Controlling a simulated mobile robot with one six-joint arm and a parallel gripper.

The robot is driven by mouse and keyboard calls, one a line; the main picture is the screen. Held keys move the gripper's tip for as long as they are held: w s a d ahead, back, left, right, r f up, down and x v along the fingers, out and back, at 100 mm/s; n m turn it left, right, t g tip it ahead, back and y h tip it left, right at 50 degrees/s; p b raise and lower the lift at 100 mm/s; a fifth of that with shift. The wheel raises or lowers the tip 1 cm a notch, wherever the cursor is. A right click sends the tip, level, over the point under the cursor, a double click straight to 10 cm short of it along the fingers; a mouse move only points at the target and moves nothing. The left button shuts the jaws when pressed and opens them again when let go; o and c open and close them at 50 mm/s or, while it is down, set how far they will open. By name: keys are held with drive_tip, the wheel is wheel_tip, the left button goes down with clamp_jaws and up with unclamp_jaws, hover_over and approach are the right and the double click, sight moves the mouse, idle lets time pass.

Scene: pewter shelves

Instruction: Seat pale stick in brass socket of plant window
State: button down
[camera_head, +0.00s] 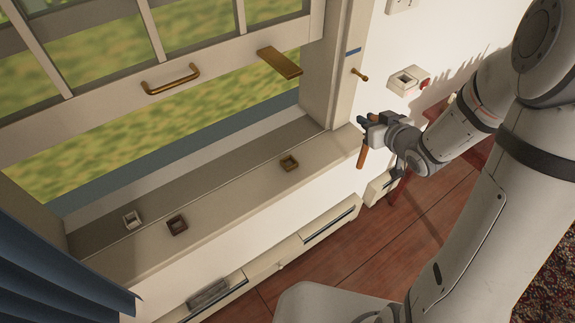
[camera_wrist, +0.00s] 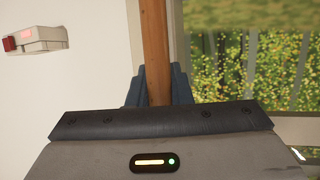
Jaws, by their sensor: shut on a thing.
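My gripper (camera_head: 365,127) is shut on a wooden stick (camera_head: 362,153), which looks orange-brown. The stick hangs down below the fingers, slightly tilted, to the right of the sill's end. In the wrist view the stick (camera_wrist: 157,50) runs up between the two dark fingers; its lower part is hidden by the gripper body. The brass socket (camera_head: 289,163) is a small square block on the window sill (camera_head: 235,185), left of and apart from my gripper. Its opening looks empty. The plant window (camera_head: 160,85) has its sash raised above the sill.
A dark brown socket (camera_head: 177,226) and a pale socket (camera_head: 132,220) stand on the left of the sill. A small peg (camera_head: 359,75) sticks out of the frame. A wall box (camera_head: 404,80) is behind my gripper.

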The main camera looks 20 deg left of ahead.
drive_tip(key=s+a+r+n+g+y, duration=0.2)
drive_tip(key=s+n, duration=0.1)
drive_tip(key=s, duration=0.3)
drive_tip(key=s+a+r+n+g+y, duration=0.2)
drive_tip(key=s+a+n+g, duration=0.1)
drive_tip(key=s, duration=0.4)
drive_tip(key=a+r+p+x, duration=0.1)
drive_tip(key=r+p+x, duration=0.1)
drive_tip(key=x, duration=1.5)
drive_tip(key=shift+w+a+r+p, duration=0.35)
drive_tip(key=shift+w+a+r, duration=0.2)
drive_tip(key=shift+r, duration=0.2)
drive_tip(key=c, duration=1.3)
unclamp_jaws()
drive_tip(key=shift+d, duration=0.1)
drive_tip(key=v, duration=1.2)
drive_tip(key=shift+d+f, duration=0.1)
drive_tip(key=shift+d, duration=0.05)
